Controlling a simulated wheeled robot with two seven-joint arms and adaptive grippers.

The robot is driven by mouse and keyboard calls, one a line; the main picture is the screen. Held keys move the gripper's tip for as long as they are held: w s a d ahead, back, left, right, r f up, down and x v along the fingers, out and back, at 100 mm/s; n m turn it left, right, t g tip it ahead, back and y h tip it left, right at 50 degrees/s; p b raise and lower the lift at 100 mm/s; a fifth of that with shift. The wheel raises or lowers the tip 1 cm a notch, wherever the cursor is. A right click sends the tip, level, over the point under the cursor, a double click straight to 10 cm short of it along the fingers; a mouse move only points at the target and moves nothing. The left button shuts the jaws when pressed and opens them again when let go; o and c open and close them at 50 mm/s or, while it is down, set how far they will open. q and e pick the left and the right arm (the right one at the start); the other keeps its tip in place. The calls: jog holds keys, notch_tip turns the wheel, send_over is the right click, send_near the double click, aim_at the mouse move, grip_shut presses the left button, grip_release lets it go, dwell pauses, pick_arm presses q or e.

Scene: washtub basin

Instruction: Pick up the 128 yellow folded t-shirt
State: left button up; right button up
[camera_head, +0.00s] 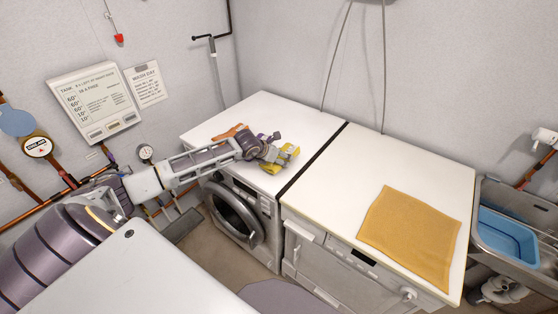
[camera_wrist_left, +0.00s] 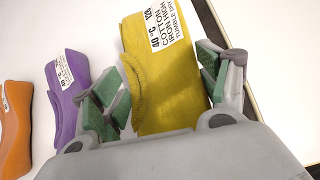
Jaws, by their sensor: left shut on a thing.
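The yellow folded t-shirt (camera_wrist_left: 163,95) lies between the green-padded fingers of my left gripper (camera_wrist_left: 160,78) in the left wrist view. Its white label reads 40°C, cotton, iron high; the number looks like 128 or 12A. In the head view the left gripper (camera_head: 274,154) is over the front right of the washing machine's white top, shut on the yellow t-shirt (camera_head: 292,152), which is partly hidden. I cannot tell whether the shirt touches the top. A purple folded shirt (camera_wrist_left: 74,100) with a label is just left of it. My right gripper is not in view.
An orange folded item (camera_wrist_left: 15,130) lies left of the purple one. A washing machine (camera_head: 235,215) stands below. A dark gap separates it from the right-hand white top (camera_head: 350,165), which bears a mustard cloth (camera_head: 412,235). A sink with a blue basin (camera_head: 515,235) is far right.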

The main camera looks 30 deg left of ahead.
pick_arm(q)
notch_tip(320, 180, up, 8)
jog(key=shift+f+b, duration=0.1)
jog(key=shift+b, duration=0.5)
